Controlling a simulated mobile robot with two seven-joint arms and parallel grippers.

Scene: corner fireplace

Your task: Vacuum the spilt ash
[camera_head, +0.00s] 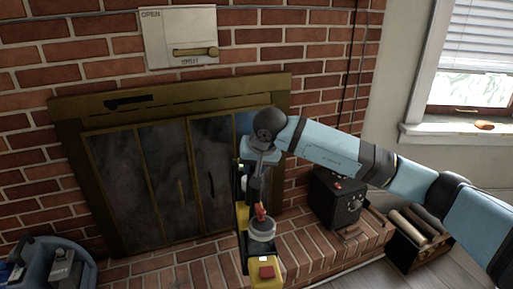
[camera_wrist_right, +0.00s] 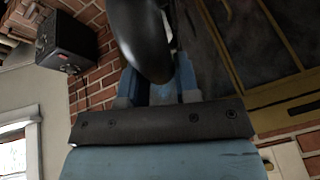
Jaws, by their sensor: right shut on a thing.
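My right arm reaches in from the right in the head view, and its gripper (camera_head: 262,165) points down in front of the fireplace doors. It is shut on a dark, rounded part, seemingly the handle of a yellow-and-black vacuum (camera_head: 241,217). The wrist view shows this dark curved part (camera_wrist_right: 143,40) between the blue fingers of the gripper (camera_wrist_right: 158,88). The vacuum has a grey round section, a red piece and a red button near its bottom. My arm and gripper hide part of it. I cannot make out the spilt ash. My left gripper is out of view.
The fireplace doors (camera_head: 160,185) are shut, above a brick hearth (camera_head: 300,245). A black box (camera_head: 336,197) with red knobs stands on the hearth at right. A log crate (camera_head: 418,240) is further right. A blue bucket (camera_head: 75,262) with items stands at bottom left.

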